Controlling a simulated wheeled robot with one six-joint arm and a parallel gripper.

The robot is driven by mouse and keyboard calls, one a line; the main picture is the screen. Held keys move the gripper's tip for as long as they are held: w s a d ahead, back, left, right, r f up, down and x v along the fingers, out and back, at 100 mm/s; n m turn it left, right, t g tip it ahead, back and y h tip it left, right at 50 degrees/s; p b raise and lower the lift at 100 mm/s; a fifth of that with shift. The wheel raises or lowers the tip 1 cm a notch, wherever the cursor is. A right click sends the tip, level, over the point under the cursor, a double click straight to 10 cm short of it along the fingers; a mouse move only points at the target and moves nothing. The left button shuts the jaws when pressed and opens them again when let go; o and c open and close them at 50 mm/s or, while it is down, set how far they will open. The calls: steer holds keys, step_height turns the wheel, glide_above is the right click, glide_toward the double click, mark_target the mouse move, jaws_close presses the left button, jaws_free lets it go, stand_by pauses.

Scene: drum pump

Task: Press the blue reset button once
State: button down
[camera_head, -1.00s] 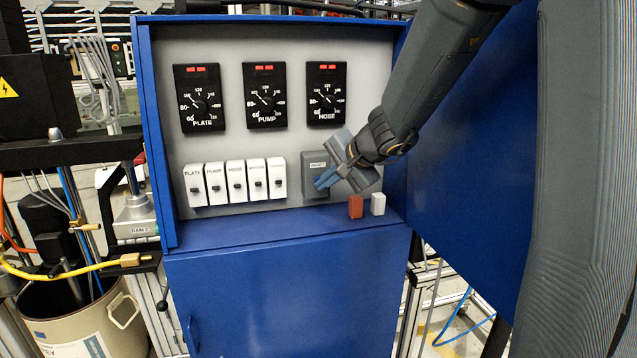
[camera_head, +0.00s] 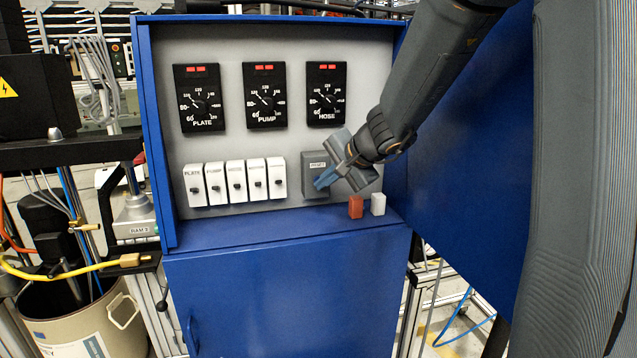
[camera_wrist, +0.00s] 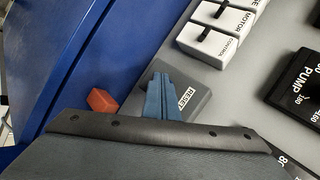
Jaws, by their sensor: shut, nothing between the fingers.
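The grey reset box (camera_head: 312,168) is mounted on the light panel, right of the white switches. Its RESET label shows in the wrist view (camera_wrist: 186,98). My gripper (camera_head: 321,184) is shut and empty, with its blue fingertips in front of the lower part of the box. In the wrist view the closed fingers (camera_wrist: 159,84) overlap the box beside the label. The blue button itself is hidden behind or cannot be told apart from the blue fingers. I cannot tell whether the tips touch it.
White switches (camera_head: 235,181) stand in a row to the left, below black dials (camera_head: 265,96). A red block (camera_head: 356,207) and a white block (camera_head: 378,204) sit on the blue ledge beneath my gripper. The blue cabinet door (camera_head: 455,150) stands open at right.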

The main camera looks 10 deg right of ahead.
steer(key=shift+s, duration=0.15)
steer(key=shift+s+b, duration=0.35)
steer(key=shift+s, duration=0.35)
steer(key=s+b, duration=0.1)
steer(key=s, duration=0.4)
stand_by(0.6)
steer(key=s+f+n+g+h, duration=0.2)
steer(key=s+f+n+g, duration=0.2)
steer(key=s+f, duration=0.5)
steer(key=s+f+n+g+h, duration=0.1)
steer(key=s+f+n+g, duration=0.3)
steer(key=s, duration=1)
steer(key=shift+a+f+n+g+h, duration=0.4)
steer(key=shift+f+n, duration=1.1)
steer(key=shift+f, duration=1.2)
